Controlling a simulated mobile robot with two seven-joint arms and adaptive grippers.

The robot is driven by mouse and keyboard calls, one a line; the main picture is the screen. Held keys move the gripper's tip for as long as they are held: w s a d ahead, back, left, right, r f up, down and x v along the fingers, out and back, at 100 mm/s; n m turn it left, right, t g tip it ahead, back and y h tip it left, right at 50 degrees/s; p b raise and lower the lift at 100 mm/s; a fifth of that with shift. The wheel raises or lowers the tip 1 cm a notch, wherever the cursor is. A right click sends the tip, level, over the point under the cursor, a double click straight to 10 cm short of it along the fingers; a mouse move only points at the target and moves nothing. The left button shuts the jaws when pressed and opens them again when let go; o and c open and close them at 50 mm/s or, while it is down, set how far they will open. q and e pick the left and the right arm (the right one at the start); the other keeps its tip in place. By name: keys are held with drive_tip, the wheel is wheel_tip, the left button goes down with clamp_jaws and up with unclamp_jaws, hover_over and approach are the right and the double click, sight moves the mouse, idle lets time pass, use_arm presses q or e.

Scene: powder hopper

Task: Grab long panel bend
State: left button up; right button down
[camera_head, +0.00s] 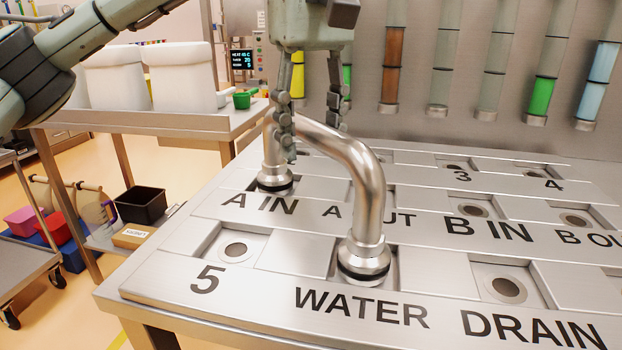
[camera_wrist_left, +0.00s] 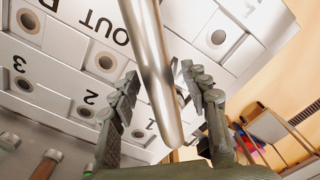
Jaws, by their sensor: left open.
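The long panel bend (camera_head: 362,175) is a shiny steel pipe. One foot sits in the port near A IN and the other in the WATER port of the steel panel (camera_head: 262,312). My left gripper (camera_head: 310,140) is open above the bend, near its far end, fingers pointing down. In the left wrist view the bend (camera_wrist_left: 152,70) runs between the two spread fingers (camera_wrist_left: 165,95), with gaps on both sides. My right gripper is not in view.
Several coloured sight tubes (camera_head: 392,65) line the back wall. A side table (camera_head: 185,122) with white containers (camera_head: 183,75) and a green cup (camera_head: 242,100) stands at the left. Several empty ports, such as one by DRAIN (camera_head: 506,288), are open in the panel.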

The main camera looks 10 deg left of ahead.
use_arm(q)
wheel_tip(320, 180, down, 4)
drive_tip(key=shift+w+f, duration=0.1)
clamp_jaws()
idle(0.5)
